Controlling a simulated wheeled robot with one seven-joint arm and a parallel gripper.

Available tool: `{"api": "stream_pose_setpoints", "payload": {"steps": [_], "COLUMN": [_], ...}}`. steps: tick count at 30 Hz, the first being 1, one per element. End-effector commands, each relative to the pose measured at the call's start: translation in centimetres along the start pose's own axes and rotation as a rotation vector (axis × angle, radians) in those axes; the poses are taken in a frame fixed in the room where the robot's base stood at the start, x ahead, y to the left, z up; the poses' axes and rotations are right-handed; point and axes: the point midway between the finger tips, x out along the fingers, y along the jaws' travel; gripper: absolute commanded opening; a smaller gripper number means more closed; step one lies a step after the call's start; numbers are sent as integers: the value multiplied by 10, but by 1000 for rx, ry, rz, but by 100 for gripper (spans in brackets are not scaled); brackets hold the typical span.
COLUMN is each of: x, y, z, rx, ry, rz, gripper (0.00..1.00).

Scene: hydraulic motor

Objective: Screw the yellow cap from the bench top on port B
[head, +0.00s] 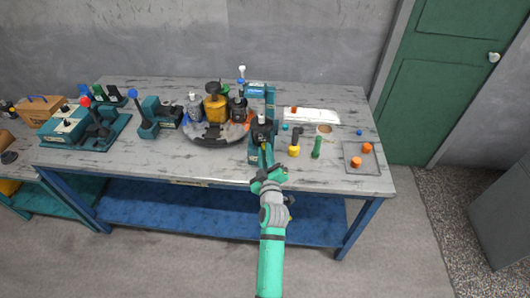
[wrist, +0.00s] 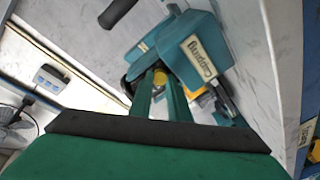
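A small yellow cap (wrist: 160,78) sits between the fingertips of my gripper (wrist: 158,84) in the wrist view, and the fingers look closed on its sides. In the head view my gripper (head: 265,158) reaches over the front edge of the bench to the teal stand (head: 256,91). A dark motor with a silver top (head: 262,121) stands in it. In the wrist view the teal housing labelled "Capping" (wrist: 199,55) is just beyond the fingertips. Port B cannot be made out, and I cannot tell whether the cap touches the motor.
The bench top (head: 215,166) also bears a dark round tray (head: 208,141) with several bottles, a yellow-and-black tool (head: 295,142), a green cylinder (head: 317,147) and a square mat (head: 348,160) with orange caps. Lever units stand at the left. The front right bench strip is clear.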

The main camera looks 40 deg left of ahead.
Motion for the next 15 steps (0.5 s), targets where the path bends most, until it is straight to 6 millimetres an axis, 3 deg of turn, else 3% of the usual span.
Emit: {"api": "stream_pose_setpoints", "payload": {"steps": [1,10,15], "x": [-2,-2,-2], "y": [-1,-2,-2], "z": [17,17,16], "rx": [0,13,162], "ry": [-30,-29,-28], "rz": [-5,-5,-6], "gripper": [0,0,0]}}
